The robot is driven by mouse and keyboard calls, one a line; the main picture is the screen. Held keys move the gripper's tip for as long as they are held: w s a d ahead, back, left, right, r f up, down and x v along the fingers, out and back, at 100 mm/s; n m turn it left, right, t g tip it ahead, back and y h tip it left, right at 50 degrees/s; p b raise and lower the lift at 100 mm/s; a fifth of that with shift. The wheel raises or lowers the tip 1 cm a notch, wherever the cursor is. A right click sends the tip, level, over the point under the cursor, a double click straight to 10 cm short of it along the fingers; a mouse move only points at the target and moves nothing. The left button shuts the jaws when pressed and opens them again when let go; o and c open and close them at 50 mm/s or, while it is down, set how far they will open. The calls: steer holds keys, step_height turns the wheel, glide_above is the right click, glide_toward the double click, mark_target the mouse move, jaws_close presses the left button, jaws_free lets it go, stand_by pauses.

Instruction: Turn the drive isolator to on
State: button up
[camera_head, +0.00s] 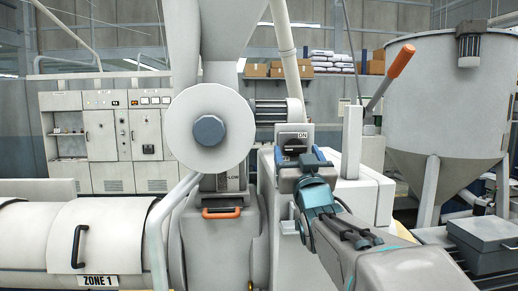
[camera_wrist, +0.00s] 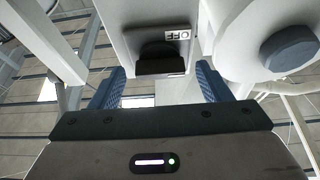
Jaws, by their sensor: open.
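The drive isolator is a grey box (camera_head: 281,134) on top of the machine, with an ON label (camera_head: 302,135) at its upper edge and a black knob (camera_head: 293,148). In the wrist view the black knob (camera_wrist: 160,58) shows close ahead, beside an upside-down OFF label (camera_wrist: 178,36). My gripper (camera_head: 299,156) is open in front of the isolator. In the wrist view its blue fingers (camera_wrist: 158,82) stand apart on either side of the knob, with gaps visible. I cannot tell how far they reach along it. The gripper hides the box's lower part in the head view.
A large round white disc (camera_head: 175,128) with a blue-grey hub stands left of the isolator. An orange-tipped lever (camera_head: 402,61) rises to the right. An orange handle (camera_head: 221,213) sits lower left. A big hopper (camera_head: 430,110) stands at the right.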

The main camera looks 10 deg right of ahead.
steer(key=shift+w, duration=0.1)
steer(key=c, duration=1)
